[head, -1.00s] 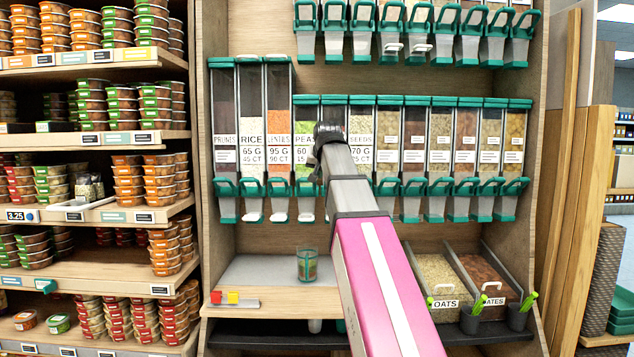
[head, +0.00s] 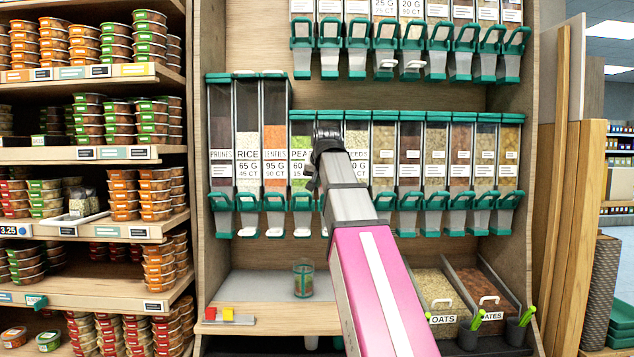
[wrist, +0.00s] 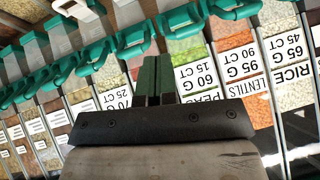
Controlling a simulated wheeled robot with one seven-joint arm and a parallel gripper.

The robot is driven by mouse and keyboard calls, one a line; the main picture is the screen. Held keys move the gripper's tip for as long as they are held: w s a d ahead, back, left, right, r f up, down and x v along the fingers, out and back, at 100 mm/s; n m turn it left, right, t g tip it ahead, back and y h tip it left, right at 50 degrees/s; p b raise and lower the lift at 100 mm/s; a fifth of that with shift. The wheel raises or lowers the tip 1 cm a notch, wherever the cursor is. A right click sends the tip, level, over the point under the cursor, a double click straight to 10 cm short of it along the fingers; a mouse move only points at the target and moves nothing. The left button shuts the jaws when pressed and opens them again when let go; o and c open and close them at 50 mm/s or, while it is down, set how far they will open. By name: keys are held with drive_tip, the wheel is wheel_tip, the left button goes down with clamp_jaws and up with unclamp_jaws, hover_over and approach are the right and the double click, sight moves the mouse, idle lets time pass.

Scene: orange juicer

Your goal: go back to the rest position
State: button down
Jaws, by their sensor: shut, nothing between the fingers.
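My gripper (wrist: 153,80) shows in the wrist view with its two dark green fingers together and nothing between them. It is in front of the dispenser row, near the peas dispenser (wrist: 192,75). In the head view my arm reaches up from the bottom right, and its dark end covers part of the dispensers just right of the peas dispenser (head: 301,150). The fingers are hidden in the head view.
Rice (head: 247,150) and lentils (head: 275,150) dispensers hang left of my arm. A glass (head: 303,278) stands on the counter (head: 262,288) below. Bins of oats (head: 440,290) and dates (head: 485,290) are at lower right. Shelves of tubs (head: 90,155) stand left.

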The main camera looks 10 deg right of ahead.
wheel_tip(320, 180, down, 35)
drive_tip(key=s+a+n+g, duration=0.1)
drive_tip(key=s+g, duration=0.1)
drive_tip(key=g, duration=0.2)
drive_tip(key=s+f+g, duration=0.1)
drive_tip(key=s+f, duration=0.4)
drive_tip(key=f, duration=0.4)
drive_tip(key=s+a+f+n+g, duration=0.1)
drive_tip(key=s+f+g, duration=0.1)
drive_tip(key=s+f, duration=0.4)
drive_tip(key=s+f+n+g, duration=0.1)
drive_tip(key=s+f, duration=0.4)
drive_tip(key=f, duration=0.9)
drive_tip(key=shift+s+a+g, duration=0.15)
drive_tip(key=shift+s+g, duration=0.25)
drive_tip(key=shift+f, duration=0.1)
